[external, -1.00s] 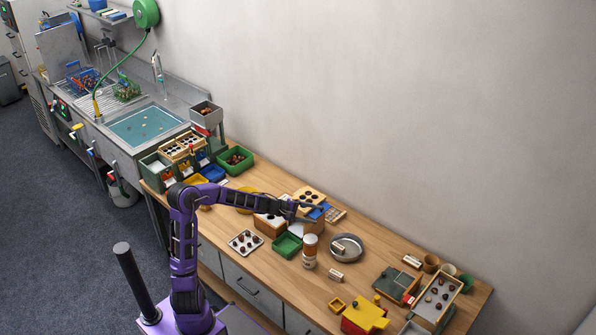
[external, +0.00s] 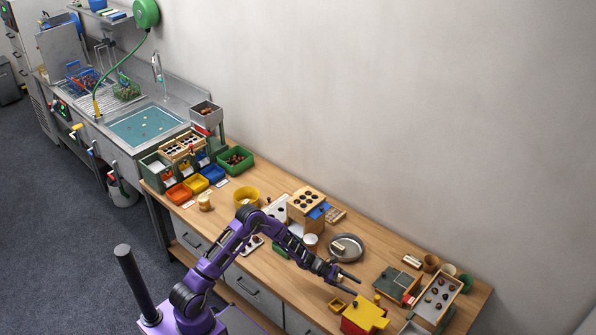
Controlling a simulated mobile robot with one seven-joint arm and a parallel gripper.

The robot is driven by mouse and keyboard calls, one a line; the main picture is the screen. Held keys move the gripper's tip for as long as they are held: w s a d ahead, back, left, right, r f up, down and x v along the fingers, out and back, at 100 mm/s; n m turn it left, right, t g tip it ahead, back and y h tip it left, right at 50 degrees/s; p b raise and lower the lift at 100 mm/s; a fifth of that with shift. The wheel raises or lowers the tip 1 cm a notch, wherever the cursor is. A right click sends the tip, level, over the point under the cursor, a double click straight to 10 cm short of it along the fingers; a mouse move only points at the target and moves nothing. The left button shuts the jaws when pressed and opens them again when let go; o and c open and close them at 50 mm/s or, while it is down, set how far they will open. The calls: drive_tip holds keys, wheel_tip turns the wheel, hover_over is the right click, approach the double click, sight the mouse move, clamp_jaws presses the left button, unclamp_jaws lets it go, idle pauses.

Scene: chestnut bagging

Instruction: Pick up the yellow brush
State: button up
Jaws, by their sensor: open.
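I cannot clearly make out the yellow brush. A small yellow item (external: 76,127) sits at the front of the sink unit at the far left, and it is too small to tell if it is the brush. My gripper (external: 357,286) is open with its two fingers apart and nothing visible between them. It is over the front right part of the wooden bench, just up and left of a yellow and red box-like device (external: 366,314). My arm hides part of the bench's middle.
The sink (external: 150,127) is farther left.

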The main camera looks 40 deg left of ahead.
sight(377, 299)
drive_tip(key=x, duration=0.6)
drive_tip(key=shift+w+d+f, duration=0.1)
drive_tip(key=shift+w+d, duration=0.05)
drive_tip(key=shift+d, duration=0.15)
drive_tip(key=x, duration=0.2)
drive_tip(key=b+x, duration=0.1)
drive_tip(key=x, duration=0.1)
drive_tip(key=shift+f, duration=0.35)
drive_tip(key=shift+w+d+f, duration=0.2)
drive_tip(key=shift+d, duration=0.3)
clamp_jaws()
